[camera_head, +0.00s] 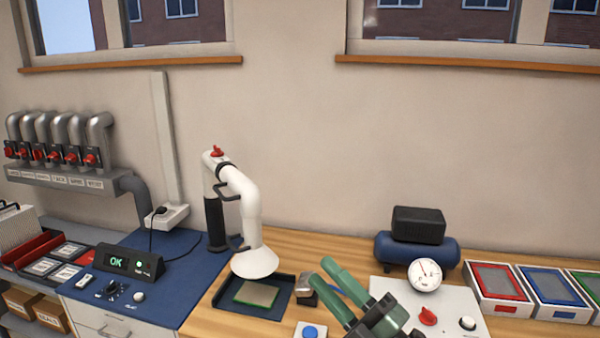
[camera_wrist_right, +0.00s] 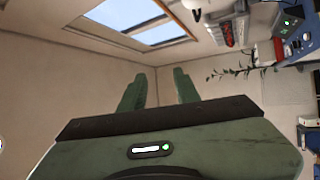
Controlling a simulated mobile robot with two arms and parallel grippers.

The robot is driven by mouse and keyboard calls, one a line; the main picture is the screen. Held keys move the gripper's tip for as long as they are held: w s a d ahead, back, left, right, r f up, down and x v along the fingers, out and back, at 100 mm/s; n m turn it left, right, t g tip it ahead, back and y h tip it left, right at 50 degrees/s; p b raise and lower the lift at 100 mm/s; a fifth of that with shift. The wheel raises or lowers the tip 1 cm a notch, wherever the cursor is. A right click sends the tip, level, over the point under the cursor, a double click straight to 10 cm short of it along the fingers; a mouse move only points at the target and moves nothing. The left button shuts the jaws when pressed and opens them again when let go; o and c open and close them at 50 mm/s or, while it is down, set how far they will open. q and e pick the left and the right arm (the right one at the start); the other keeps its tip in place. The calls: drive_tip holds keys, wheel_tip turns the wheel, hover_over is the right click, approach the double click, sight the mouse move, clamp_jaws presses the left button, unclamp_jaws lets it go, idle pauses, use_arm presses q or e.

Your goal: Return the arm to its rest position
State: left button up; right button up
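My right gripper (camera_head: 321,270) is raised over the workbench at the lower middle of the head view, with its two green fingers pointing up and to the left. In the right wrist view the fingers of this gripper (camera_wrist_right: 159,78) stand apart with a clear gap and nothing between them, so it is open and empty. Behind the gap there is only wall and ceiling. My left gripper does not show in either view.
Left of my right gripper, a white fume hood (camera_head: 256,262) hangs over a dark tray (camera_head: 227,299) with a green plate (camera_head: 256,294). A gauge panel (camera_head: 455,309) and a blue compressor (camera_head: 389,249) stand to the right. The air above the bench is free.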

drive_tip(key=w+d+f+m+t+h, duration=0.25)
drive_tip(key=d+f+m+h, duration=0.45)
drive_tip(key=d+m+h, duration=0.35)
drive_tip(key=s+d+f+m+g+h, duration=0.3)
drive_tip(key=s+f+m, duration=0.15)
drive_tip(key=f, duration=0.25)
drive_tip(key=s+d+f+m+g+h, duration=0.3)
drive_tip(key=s+f+m, duration=0.15)
drive_tip(key=f, duration=0.35)
drive_tip(key=s+f+m+g, duration=0.2)
drive_tip(key=s+f+g, duration=0.35)
drive_tip(key=s, duration=0.45)
drive_tip(key=s+f+m+g, duration=0.1)
drive_tip(key=s+f+g, duration=0.3)
drive_tip(key=s+f, duration=0.45)
wheel_tip(320, 180, down, 24)
drive_tip(key=s+g, duration=0.1)
drive_tip(key=s, duration=0.2)
drive_tip(key=s+d+f+g, duration=0.1)
drive_tip(key=s+d+f, duration=0.1)
drive_tip(key=s+f, duration=1.4)
drive_tip(key=shift+s+d+y, duration=0.15)
drive_tip(key=shift+s+y, duration=0.15)
drive_tip(key=shift+y, duration=0.05)
